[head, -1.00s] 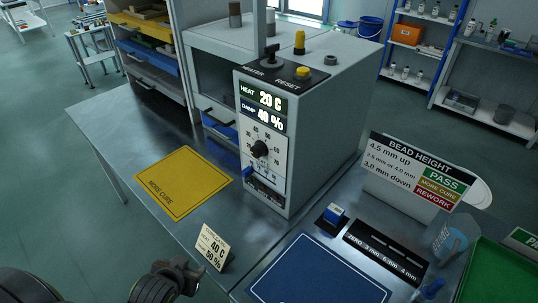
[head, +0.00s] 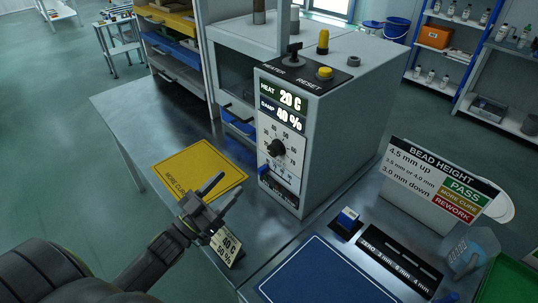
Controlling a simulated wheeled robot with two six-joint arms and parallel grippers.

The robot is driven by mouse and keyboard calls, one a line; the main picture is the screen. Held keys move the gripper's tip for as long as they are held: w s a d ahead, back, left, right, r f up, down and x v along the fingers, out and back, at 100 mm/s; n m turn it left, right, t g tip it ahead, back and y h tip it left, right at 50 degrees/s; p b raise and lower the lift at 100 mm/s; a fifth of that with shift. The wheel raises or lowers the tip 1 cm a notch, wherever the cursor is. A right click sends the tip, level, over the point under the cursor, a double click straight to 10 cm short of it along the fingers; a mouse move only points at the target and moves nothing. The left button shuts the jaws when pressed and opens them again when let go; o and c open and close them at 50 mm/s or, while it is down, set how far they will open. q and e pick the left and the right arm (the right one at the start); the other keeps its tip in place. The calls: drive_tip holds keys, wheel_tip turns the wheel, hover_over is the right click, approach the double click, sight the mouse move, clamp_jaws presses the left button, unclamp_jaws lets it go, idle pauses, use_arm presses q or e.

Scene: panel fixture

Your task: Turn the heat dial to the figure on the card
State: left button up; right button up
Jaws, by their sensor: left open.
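The heat dial (head: 278,148) is a black knob on the white scale on the front of the grey heater box (head: 335,130). The display (head: 280,105) above it reads HEAT 20 C and DAMP 40 %. The card (head: 226,247) stands on the bench; its lines show 40 C and 50 %, partly covered by my gripper. My left gripper (head: 217,196) is open and empty, over the bench between the yellow mat and the card, to the lower left of the dial and apart from it. My right gripper is not in view.
A yellow MORE CURE mat (head: 199,168) lies left of the heater box. A blue slider (head: 264,171) sits below the dial. A black heater switch (head: 293,54) and yellow reset button (head: 324,73) are on top. A blue mat (head: 325,275) and BEAD HEIGHT sign (head: 437,178) are right.

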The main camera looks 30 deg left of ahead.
use_arm(q)
drive_tip(key=h, duration=0.1)
drive_tip(key=p, duration=0.4)
approach(271, 152)
drive_tip(key=x, duration=0.8)
drive_tip(key=shift+w+f, duration=0.15)
drive_tip(key=shift+w+d, duration=0.2)
drive_tip(key=shift+w, duration=0.25)
drive_tip(key=shift+r+m, duration=0.25)
drive_tip(key=shift+m, duration=0.05)
drive_tip(key=c, duration=1)
